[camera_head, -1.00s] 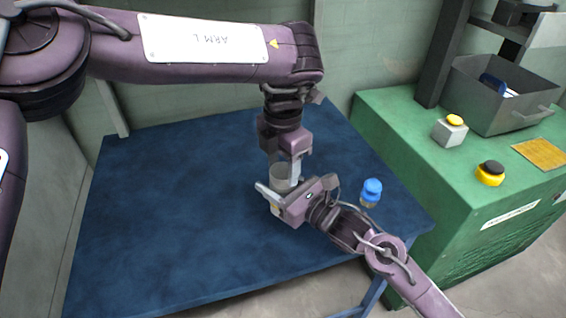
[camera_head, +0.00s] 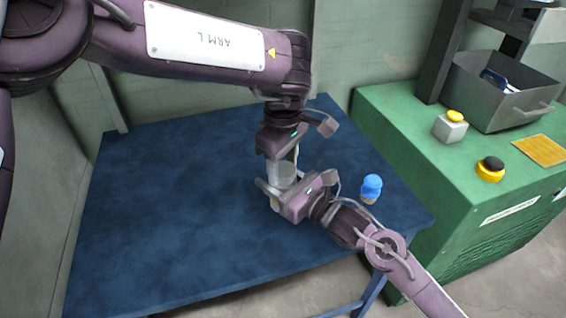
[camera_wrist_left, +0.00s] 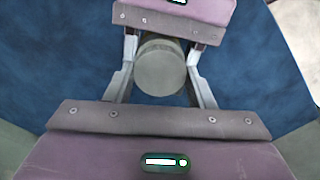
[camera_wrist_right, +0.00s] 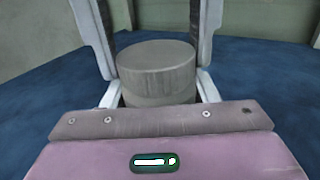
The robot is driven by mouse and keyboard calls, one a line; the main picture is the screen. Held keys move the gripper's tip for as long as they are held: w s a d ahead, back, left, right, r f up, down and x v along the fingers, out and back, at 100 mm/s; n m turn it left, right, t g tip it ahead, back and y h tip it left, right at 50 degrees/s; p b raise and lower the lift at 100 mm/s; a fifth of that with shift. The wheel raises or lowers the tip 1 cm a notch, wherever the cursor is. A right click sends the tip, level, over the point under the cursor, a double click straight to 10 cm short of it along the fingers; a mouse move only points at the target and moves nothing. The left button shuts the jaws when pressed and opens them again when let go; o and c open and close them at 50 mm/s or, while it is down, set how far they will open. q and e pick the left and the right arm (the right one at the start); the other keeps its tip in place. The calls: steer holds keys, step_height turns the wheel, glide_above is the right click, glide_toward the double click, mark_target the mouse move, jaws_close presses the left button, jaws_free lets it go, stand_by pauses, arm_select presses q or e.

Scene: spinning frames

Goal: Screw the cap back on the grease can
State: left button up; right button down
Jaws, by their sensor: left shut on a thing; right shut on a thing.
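The grease can (camera_head: 275,205) stands on the blue table, mostly hidden by my right gripper (camera_head: 273,190), which is shut on it from the side. The wide grey cap (camera_head: 282,173) is on top of the can; it fills the left wrist view's middle as a round grey disc (camera_wrist_left: 160,68). My left gripper (camera_head: 283,163) points down from above and is shut on the cap, a finger on each side. In the right wrist view, the grey cap (camera_wrist_right: 157,65) sits upright over the can body (camera_wrist_right: 155,100) with a thin seam between them. The thread is hidden.
A small blue-topped container (camera_head: 371,188) stands on the blue table (camera_head: 170,220) to the right of my grippers. A green cabinet (camera_head: 400,125) carries a grey bin (camera_head: 500,95), a yellow button box (camera_head: 450,126) and a black-and-yellow button (camera_head: 490,168). The table's left side is clear.

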arm_select(q)
steer(key=m, duration=0.8)
steer(key=o, duration=0.9)
steer(key=shift+o, duration=0.2)
steer(key=shift+r, duration=0.1)
steer(key=shift+r, duration=2.2)
steer(key=shift+c, duration=0.4)
